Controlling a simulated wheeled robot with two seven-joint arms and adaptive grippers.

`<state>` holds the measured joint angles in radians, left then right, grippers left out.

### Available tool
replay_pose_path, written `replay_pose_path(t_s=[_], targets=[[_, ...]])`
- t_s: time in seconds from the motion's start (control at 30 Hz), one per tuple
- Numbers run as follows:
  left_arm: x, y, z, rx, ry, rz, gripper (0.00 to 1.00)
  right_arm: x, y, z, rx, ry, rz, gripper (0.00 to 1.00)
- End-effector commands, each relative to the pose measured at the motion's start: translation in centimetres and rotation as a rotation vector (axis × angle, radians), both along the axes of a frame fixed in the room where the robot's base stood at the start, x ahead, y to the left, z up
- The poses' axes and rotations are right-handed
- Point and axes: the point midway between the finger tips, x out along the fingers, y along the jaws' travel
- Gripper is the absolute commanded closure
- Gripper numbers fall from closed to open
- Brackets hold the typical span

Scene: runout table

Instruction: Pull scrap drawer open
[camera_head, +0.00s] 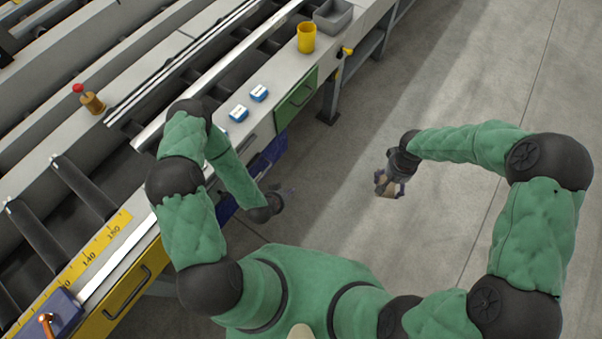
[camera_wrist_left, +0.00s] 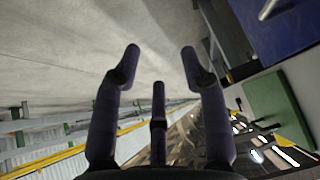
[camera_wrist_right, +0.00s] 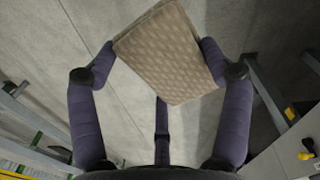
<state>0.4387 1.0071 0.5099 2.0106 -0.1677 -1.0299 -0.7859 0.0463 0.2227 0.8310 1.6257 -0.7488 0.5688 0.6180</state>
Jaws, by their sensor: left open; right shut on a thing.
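Three drawer fronts show along the table's side: a green drawer (camera_head: 297,99), a blue drawer (camera_head: 269,154) and a yellow drawer (camera_head: 126,291). No readable label shows which is the scrap drawer. The blue drawer is partly hidden behind my left forearm; I cannot tell how far out it stands. My left gripper (camera_head: 287,192) is open and empty, beside the blue drawer and apart from it. In the left wrist view the blue front (camera_wrist_left: 285,22) and green front (camera_wrist_left: 277,107) lie right of the fingers. My right gripper (camera_head: 388,184) is shut on a tan patterned block (camera_wrist_right: 172,50), over the floor.
Two blue-and-white boxes (camera_head: 259,93), a yellow cup (camera_head: 306,38) and a grey bin (camera_head: 333,16) stand on the tabletop. A red-topped knob (camera_head: 92,100) is farther left. The floor (camera_head: 440,235) right of the table is clear.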

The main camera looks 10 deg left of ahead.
Motion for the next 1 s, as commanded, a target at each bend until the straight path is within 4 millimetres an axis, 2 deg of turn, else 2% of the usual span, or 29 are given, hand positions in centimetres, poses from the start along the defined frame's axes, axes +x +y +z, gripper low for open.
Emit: replay_pose_path(t_s=[0.03, 0.23, 0.37, 0.6, 0.8, 1.0], targets=[[0.2, 0.8, -1.7, 0.063, -0.067, -0.024, 0.56, 0.3, 0.0, -0.1, -0.001, -0.002, -0.002, 0.48], [0.8, 3.9, -4.3, 0.412, -0.341, -0.120, 0.56, 1.0, 0.1, 0.9, 0.001, -0.002, -0.001, 0.48], [-0.3, 5.6, -4.8, 0.670, -0.465, -0.145, 0.56, 1.3, 0.2, 1.6, 0.008, 0.000, -0.001, 0.48], [-3.3, 7.4, -4.0, 1.051, -0.555, -0.139, 0.56, 1.6, 0.5, 2.7, 0.022, 0.003, 0.004, 0.48], [-4.3, 7.8, -3.3, 1.174, -0.566, -0.131, 0.56, 1.6, 0.6, 3.1, 0.026, 0.006, 0.006, 0.48], [-2.4, 8.6, -3.4, 1.183, -0.570, -0.132, 0.56, 1.6, 0.7, 2.8, 0.027, 0.006, 0.006, 0.48]])
